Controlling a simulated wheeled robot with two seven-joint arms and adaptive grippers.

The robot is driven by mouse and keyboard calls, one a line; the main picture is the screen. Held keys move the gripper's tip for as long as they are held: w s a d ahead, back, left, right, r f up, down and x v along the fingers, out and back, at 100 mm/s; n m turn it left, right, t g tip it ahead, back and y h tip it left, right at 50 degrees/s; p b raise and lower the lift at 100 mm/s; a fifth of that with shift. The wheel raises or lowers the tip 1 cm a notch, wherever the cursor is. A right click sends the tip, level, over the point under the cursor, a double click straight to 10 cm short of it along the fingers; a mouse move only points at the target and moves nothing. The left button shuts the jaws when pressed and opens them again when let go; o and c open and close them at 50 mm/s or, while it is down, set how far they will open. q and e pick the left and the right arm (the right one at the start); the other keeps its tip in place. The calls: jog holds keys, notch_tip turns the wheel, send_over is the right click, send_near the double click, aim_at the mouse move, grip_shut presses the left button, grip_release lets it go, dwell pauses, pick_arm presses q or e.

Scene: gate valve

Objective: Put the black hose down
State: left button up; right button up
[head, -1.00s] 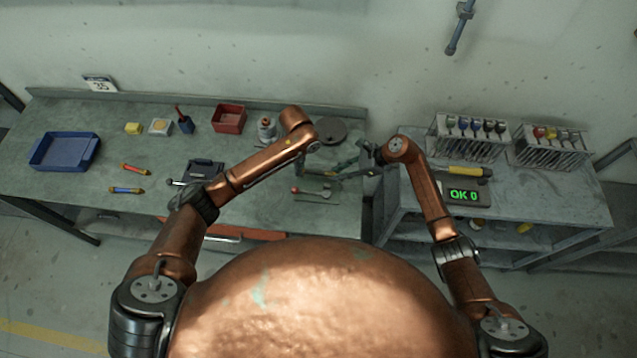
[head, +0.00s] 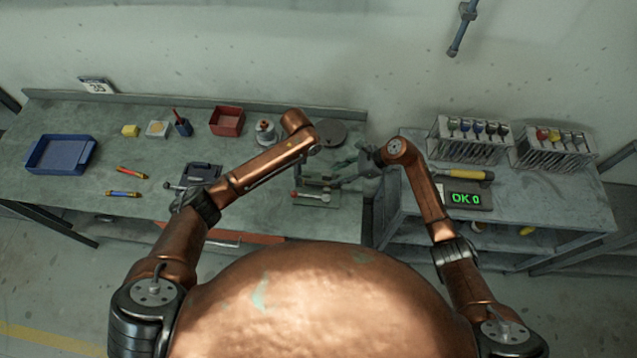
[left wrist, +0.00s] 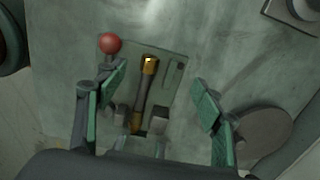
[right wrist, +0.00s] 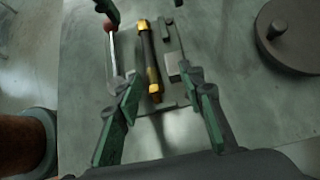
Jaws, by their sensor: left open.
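The black hose (left wrist: 143,92) with gold end fittings lies on a flat plate (left wrist: 171,85) on the bench in the left wrist view. It also shows in the right wrist view (right wrist: 148,55). My left gripper (left wrist: 160,74) is open, its green-padded fingers apart on either side of the hose, touching neither side visibly. My right gripper (right wrist: 164,77) is also open, with the hose's near gold end between its fingers and clear space around it. A red-knobbed lever (left wrist: 110,43) stands beside the hose. In the head view my arms and grippers largely hide the hose.
A dark round disc (right wrist: 290,38) lies beside the plate. Grey blocks (left wrist: 159,120) sit near the hose's near end. A blue tray (head: 60,154), a red bin (head: 227,121) and small tools are further left. The right-hand table holds racks (head: 470,139) and a display (head: 465,197).

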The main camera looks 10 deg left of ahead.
pick_arm(q)
jog(key=shift+o, duration=0.2)
jog(key=shift+w, duration=0.2)
pick_arm(e)
jog(key=shift+w, duration=0.2)
pick_arm(q)
jog(key=shift+s+r, duration=0.25)
jog(key=shift+s, duration=0.15)
pick_arm(e)
jog(key=shift+s+r, duration=0.15)
jog(key=shift+s, duration=0.35)
jog(key=shift+w, duration=0.2)
pick_arm(q)
notch_tip(320, 180, up, 12)
jog(key=shift+s, duration=0.2)
pick_arm(e)
jog(key=shift+s, duration=0.1)
jog(key=shift+o, duration=0.8)
jog(key=o, duration=0.6)
jog(key=shift+o, duration=0.2)
